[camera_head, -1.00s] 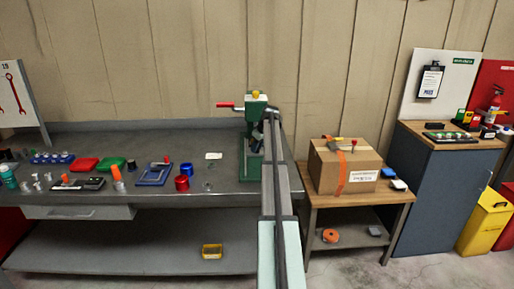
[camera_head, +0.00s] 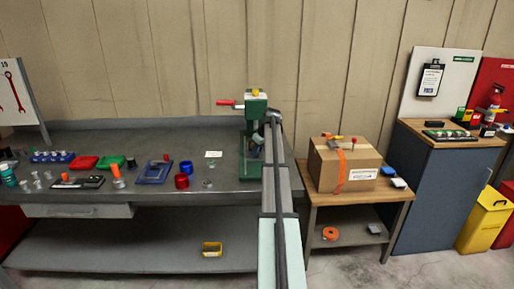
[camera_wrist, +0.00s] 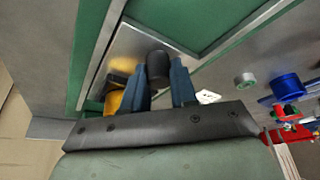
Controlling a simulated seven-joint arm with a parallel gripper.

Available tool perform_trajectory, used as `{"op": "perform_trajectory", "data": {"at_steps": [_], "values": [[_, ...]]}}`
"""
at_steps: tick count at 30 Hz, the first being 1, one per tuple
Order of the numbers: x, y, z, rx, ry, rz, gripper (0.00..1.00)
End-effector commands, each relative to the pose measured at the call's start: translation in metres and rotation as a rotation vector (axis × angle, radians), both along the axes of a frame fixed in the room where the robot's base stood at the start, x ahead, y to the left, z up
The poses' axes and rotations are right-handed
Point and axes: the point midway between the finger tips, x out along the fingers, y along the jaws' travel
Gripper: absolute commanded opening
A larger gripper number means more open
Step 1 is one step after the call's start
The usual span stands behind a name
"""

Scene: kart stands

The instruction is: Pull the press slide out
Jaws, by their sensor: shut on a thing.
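The green press (camera_head: 252,165) stands at the back right of the grey bench, with a red-handled lever at its upper left and a yellow cap on top. In the wrist view, a dark round knob (camera_wrist: 158,66) stands in front of a shiny metal plate (camera_wrist: 128,50) framed by green press parts. My gripper (camera_wrist: 164,80) has its two blue-grey fingers either side of the knob and is shut on it. The lower part of the knob is hidden between the fingers. In the head view my arm covers the press's right side, and the fingers cannot be made out.
Red and blue cups (camera_head: 182,181), a blue tray (camera_head: 155,172) and other small parts lie on the bench to the left. A cardboard box (camera_head: 345,165) sits on a wooden side table to the right.

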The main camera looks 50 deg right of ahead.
Motion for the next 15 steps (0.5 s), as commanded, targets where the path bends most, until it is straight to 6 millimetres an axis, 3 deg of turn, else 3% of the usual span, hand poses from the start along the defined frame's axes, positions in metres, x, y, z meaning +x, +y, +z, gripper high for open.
{"op": "perform_trajectory", "data": {"at_steps": [6, 15], "values": [[-0.038, 0.038, 0.000, -0.001, -0.001, 0.000, 0.00], [-0.065, 0.065, 0.000, 0.000, 0.000, 0.000, 0.00]]}}
